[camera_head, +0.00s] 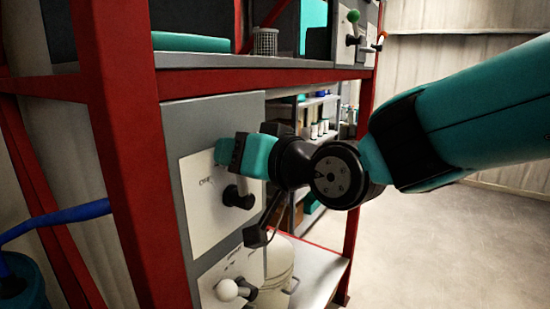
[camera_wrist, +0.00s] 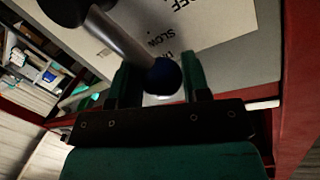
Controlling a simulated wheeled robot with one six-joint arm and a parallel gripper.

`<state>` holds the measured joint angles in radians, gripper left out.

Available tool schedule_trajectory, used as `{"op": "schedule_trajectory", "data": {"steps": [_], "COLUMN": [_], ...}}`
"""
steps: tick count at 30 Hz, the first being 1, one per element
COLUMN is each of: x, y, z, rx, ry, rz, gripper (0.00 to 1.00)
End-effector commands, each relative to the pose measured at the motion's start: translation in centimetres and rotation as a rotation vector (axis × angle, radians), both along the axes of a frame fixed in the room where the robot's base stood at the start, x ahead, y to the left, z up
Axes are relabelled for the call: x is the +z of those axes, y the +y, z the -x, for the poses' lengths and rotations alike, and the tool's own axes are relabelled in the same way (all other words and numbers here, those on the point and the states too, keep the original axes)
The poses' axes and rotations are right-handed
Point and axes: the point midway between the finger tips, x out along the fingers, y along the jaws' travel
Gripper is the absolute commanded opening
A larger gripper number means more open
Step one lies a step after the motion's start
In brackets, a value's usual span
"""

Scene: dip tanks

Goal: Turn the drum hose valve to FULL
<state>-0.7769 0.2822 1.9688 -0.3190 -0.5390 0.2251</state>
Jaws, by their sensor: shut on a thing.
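The valve lever shows in the wrist view as a bare metal rod (camera_wrist: 120,37) ending in a dark blue ball knob (camera_wrist: 164,77). My gripper (camera_wrist: 158,80) has its two fingers on either side of this ball and is shut on it. A white label plate (camera_wrist: 205,18) behind it reads OFF and SLOW, with a third word partly hidden. In the head view my gripper (camera_head: 232,153) is at the grey panel, above the black valve hub (camera_head: 238,196). There the ball and most of the rod are hidden by the gripper. OFF is readable on the plate (camera_head: 203,208).
A lower valve with a white ball (camera_head: 227,290) sits just below. Red rack posts (camera_head: 122,160) stand close on the left, with a blue hose (camera_head: 60,218) beyond. Levers with green (camera_head: 352,16) and orange balls are higher up. The floor (camera_head: 440,240) on the right is clear.

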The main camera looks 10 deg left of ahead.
Motion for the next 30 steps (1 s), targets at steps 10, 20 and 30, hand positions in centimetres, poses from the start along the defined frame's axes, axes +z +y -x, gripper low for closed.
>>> {"op": "schedule_trajectory", "data": {"steps": [10, 20, 30], "x": [-0.7, -1.4, -2.4], "y": [0.1, -0.7, -1.3], "z": [-1.8, -4.1, -5.5], "rx": [0.023, 0.02, 0.019], "ry": [0.326, 0.611, 0.822], "rz": [-0.108, -0.212, -0.289], "gripper": [0.01, 0.01, 0.01]}}
